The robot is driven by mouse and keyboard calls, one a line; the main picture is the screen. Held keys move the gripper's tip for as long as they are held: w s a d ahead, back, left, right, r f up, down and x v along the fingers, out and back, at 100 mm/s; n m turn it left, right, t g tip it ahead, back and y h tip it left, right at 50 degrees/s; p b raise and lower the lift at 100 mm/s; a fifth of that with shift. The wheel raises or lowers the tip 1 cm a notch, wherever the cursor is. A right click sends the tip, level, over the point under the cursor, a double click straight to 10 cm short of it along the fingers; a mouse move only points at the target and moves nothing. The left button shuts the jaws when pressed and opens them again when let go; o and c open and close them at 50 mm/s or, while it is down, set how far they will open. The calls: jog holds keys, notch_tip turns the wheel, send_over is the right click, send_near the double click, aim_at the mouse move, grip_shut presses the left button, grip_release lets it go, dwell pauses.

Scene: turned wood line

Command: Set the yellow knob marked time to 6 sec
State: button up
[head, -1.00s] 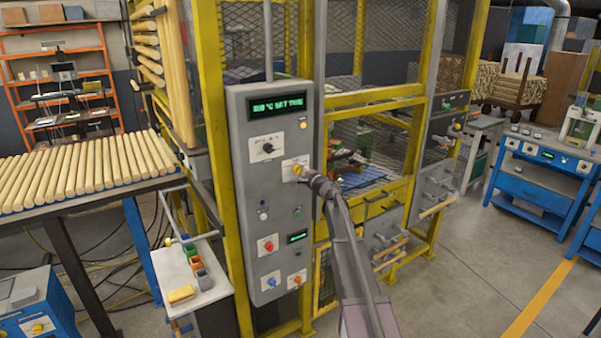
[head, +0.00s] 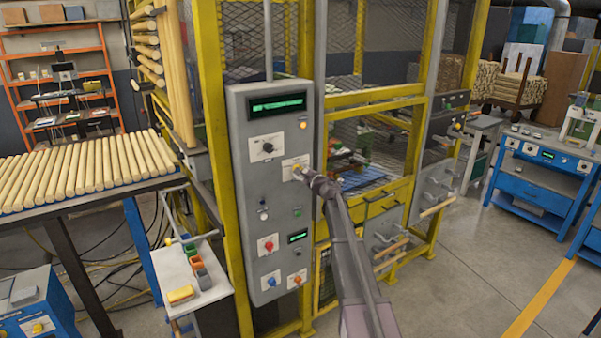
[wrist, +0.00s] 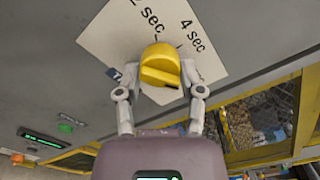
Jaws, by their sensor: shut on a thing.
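The yellow knob (wrist: 160,66) sits on a white label plate (wrist: 112,38) in the wrist view, with "2 sec" and "4 sec" readable on the plate. Other marks are hidden or cut off. My gripper (wrist: 158,82) is shut on the yellow knob, one finger on each side of it. In the head view the knob (head: 297,168) is on the grey control panel (head: 240,190), and my gripper (head: 304,172) reaches it from the lower right. I cannot tell exactly which mark the knob points to.
A black knob (head: 267,147) is on the panel above left of the yellow one. A lit amber button (head: 303,124) and a green display (head: 278,105) are above. Red (head: 268,246), blue and orange knobs are below. A yellow frame (head: 212,120) stands behind the panel.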

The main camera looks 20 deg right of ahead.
jog(key=shift+w, duration=0.1)
jog(key=o, duration=1.2)
jog(key=shift+c, duration=0.2)
jog(key=v, duration=1.2)
jog(key=shift+a, duration=0.1)
